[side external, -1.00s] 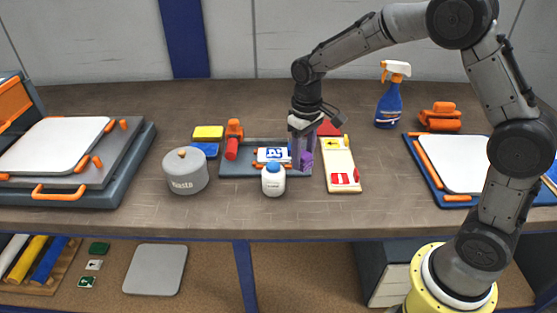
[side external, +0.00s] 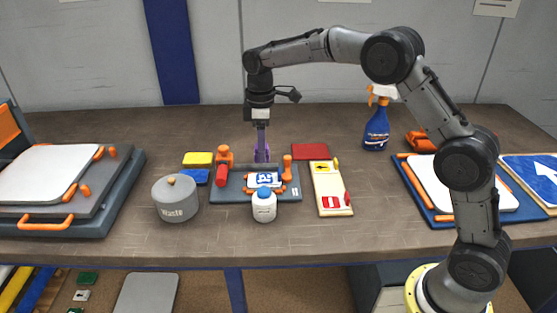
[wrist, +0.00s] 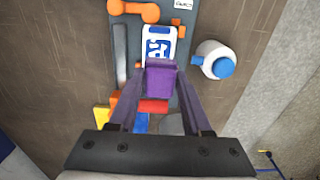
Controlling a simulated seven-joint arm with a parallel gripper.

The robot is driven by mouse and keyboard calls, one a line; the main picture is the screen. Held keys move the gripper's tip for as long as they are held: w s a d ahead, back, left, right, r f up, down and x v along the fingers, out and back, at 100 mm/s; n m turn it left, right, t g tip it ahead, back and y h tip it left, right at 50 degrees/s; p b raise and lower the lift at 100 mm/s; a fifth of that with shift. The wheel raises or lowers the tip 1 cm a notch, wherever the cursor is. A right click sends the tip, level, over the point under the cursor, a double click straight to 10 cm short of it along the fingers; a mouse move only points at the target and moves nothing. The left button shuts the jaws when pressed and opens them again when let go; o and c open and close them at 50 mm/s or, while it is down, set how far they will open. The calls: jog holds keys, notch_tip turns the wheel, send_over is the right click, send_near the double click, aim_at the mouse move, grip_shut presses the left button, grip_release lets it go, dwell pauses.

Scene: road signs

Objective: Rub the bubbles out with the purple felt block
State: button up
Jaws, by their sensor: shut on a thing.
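My gripper (side external: 262,152) is shut on the purple felt block (wrist: 161,80), which sits between its two fingers in the wrist view. In the side view the block (side external: 261,155) shows at the far side of the grey tray (side external: 230,195). A small white and blue sign (side external: 265,179) lies on the tray; in the wrist view the block covers the near end of the sign (wrist: 158,42). I cannot tell whether the block touches the sign. Bubbles are too small to make out.
An orange clamp with a red roller (side external: 222,170) stands at the tray's left, another orange piece (side external: 287,165) at its right. A white bottle (side external: 264,206) stands in front. A waste pot (side external: 175,198), sponges (side external: 198,159) and a cream board (side external: 330,190) flank the tray.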

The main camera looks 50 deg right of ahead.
jog(key=shift+w+f, duration=0.25)
jog(key=shift+w, duration=0.15)
send_over(262, 179)
jog(key=shift+w+f, duration=0.1)
jog(key=shift+f, duration=2.6)
jog(key=shift+f, duration=0.6)
jog(key=shift+w+d, duration=0.3)
jog(key=shift+w, duration=0.05)
jog(key=shift+s+a, duration=0.6)
jog(key=shift+s, duration=0.05)
jog(key=shift+w+d, duration=0.5)
jog(key=shift+s+a, duration=0.15)
